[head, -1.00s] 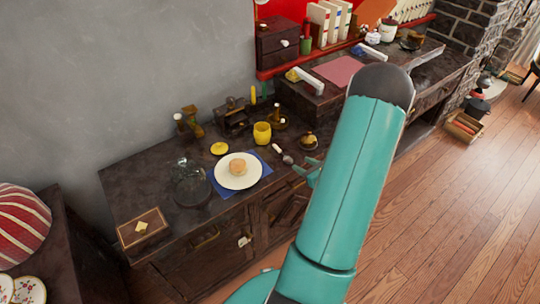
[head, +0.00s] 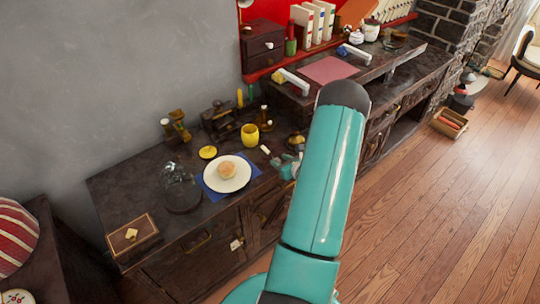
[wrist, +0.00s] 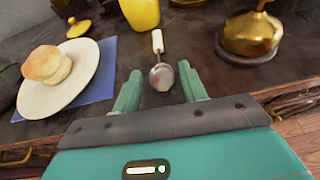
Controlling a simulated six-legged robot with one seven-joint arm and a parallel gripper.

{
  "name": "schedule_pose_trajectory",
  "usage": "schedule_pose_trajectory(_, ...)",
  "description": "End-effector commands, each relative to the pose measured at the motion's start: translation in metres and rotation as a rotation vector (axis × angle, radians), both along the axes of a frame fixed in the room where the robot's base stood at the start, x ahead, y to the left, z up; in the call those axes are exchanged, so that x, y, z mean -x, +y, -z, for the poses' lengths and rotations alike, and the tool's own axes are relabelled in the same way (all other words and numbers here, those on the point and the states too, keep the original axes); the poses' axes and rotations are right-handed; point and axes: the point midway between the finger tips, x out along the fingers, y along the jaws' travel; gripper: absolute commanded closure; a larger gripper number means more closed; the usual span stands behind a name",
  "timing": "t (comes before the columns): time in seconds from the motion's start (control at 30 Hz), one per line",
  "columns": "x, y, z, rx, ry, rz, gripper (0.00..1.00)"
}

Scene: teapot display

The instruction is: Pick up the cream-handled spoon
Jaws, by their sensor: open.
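The cream-handled spoon (wrist: 158,60) lies on the dark wooden cabinet top in the wrist view. Its cream handle points away from me and its metal bowl is toward me. My gripper (wrist: 159,82) is open, with one teal finger on each side of the spoon's bowl. I cannot tell how high the fingers are above the top. In the head view the spoon's handle (head: 265,149) shows beside my gripper (head: 287,166), and the bowl is mostly hidden there.
Left of the spoon, a white plate (head: 241,181) with a bun (head: 227,171) sits on a blue napkin (head: 211,193). A yellow cup (wrist: 140,12) stands behind. A brass bell-like object (wrist: 251,34) stands close on the right. The cabinet's front edge is near my gripper.

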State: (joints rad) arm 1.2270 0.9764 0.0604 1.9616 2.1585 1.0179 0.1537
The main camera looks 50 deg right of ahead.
Motion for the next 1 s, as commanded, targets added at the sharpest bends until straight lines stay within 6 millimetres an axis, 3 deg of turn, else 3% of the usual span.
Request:
schedule_pose_trajectory(0.2,-0.029,-0.008,0.011,0.000,-0.001,-0.002,0.58)
schedule_pose_trajectory(0.47,-0.032,-0.009,0.013,0.000,0.000,-0.002,0.58)
schedule_pose_trajectory(0.7,-0.032,-0.008,0.013,0.000,0.001,-0.002,1.00)
schedule_pose_trajectory(1.0,-0.030,-0.008,0.016,-0.004,0.007,-0.001,1.00)
